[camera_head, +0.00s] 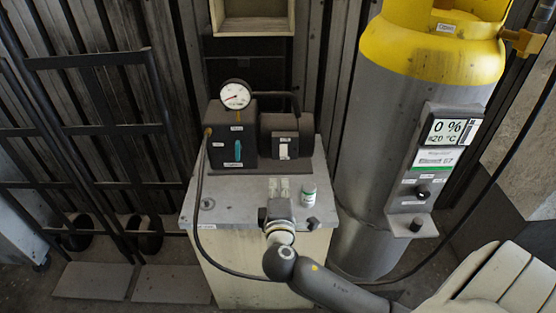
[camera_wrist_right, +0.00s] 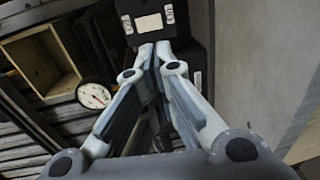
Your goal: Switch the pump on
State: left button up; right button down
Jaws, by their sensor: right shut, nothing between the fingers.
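The pump (camera_head: 279,125) stands on a pale cabinet, with a round dial gauge (camera_head: 235,95) and a black box with a teal lever (camera_head: 238,150) on its left. A dark switch box with a pale switch (camera_head: 284,152) sits on its front right. In the wrist view the pale switch (camera_wrist_right: 149,23) is just beyond my fingertips; I cannot read its position. My right gripper (camera_head: 279,188) is shut and empty in front of and below the switch box. Its fingertips (camera_wrist_right: 154,50) meet near the box's lower edge; whether they touch it is unclear. My left gripper is out of view.
A small white-and-green bottle (camera_head: 308,193) stands on the cabinet top (camera_head: 205,215) right of my gripper. A grey cylinder with a yellow top (camera_head: 420,50) and a display (camera_head: 454,132) stands to the right. A black hose (camera_head: 199,190) loops down the cabinet's left. A hand truck rack (camera_head: 100,130) is at left.

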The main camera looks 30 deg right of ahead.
aim_at(278, 154)
jog(key=p+x, duration=0.1)
jog(key=x, duration=1.1)
jog(key=shift+d, duration=0.1)
jog(key=shift+w, duration=0.1)
jog(key=shift+w+d+f+b, duration=0.1)
jog(key=shift+w+f+b, duration=0.1)
jog(key=shift+b, duration=0.1)
jog(key=shift+r, duration=0.15)
jog(key=shift+s, duration=0.1)
